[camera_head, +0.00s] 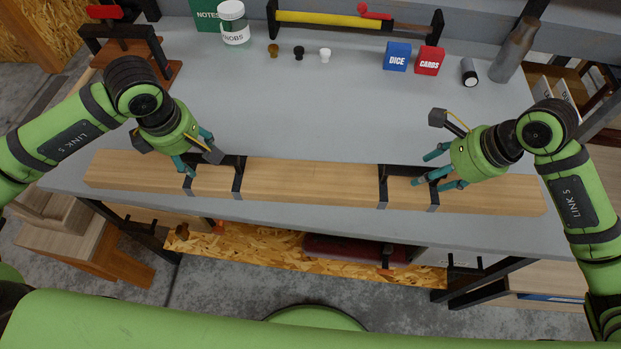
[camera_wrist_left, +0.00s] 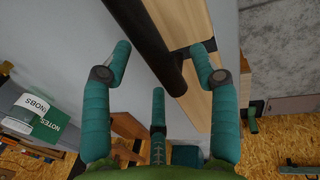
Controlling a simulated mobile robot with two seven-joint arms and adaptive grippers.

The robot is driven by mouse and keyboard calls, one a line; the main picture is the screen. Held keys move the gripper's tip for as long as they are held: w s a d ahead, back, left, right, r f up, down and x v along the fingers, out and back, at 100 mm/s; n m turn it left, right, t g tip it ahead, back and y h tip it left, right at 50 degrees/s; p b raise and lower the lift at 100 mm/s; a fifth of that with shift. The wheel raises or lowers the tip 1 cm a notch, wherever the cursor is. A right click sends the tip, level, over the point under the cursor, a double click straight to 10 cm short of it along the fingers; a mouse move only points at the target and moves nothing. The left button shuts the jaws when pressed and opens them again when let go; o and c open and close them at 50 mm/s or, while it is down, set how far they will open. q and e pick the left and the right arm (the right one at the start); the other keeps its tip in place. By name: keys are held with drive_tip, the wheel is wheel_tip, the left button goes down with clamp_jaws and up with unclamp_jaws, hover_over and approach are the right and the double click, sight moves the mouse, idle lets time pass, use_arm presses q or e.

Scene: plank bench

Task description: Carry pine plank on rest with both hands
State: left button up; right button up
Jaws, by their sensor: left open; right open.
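The pine plank (camera_head: 310,180) lies lengthwise along the near side of the grey bench, with two black bracket-shaped handles on it. My left gripper (camera_head: 195,153) is open, over the plank beside the left handle (camera_head: 238,176). In the left wrist view, my left gripper (camera_wrist_left: 160,60) has its teal fingers spread, with the dark handle bar (camera_wrist_left: 152,45) running between them and the plank (camera_wrist_left: 188,30) beyond. Contact cannot be told. My right gripper (camera_head: 436,168) is open at the right handle (camera_head: 383,185), its fingers over the plank and partly hiding the handle's right part.
A yellow bar on a black holder (camera_head: 320,18) is at the back. A white jar (camera_head: 234,25), small knobs, a blue box (camera_head: 397,57), a red box (camera_head: 429,60) and grey cylinders stand behind the plank. The middle of the bench (camera_head: 300,110) is clear.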

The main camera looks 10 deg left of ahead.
use_arm(q)
drive_tip(key=shift+w+f, duration=0.15)
drive_tip(key=shift+f, duration=0.5)
use_arm(e)
drive_tip(key=shift+w+a+f, duration=0.1)
drive_tip(key=shift+a+f, duration=0.1)
drive_tip(key=shift+f, duration=0.35)
use_arm(q)
clamp_jaws()
use_arm(e)
clamp_jaws()
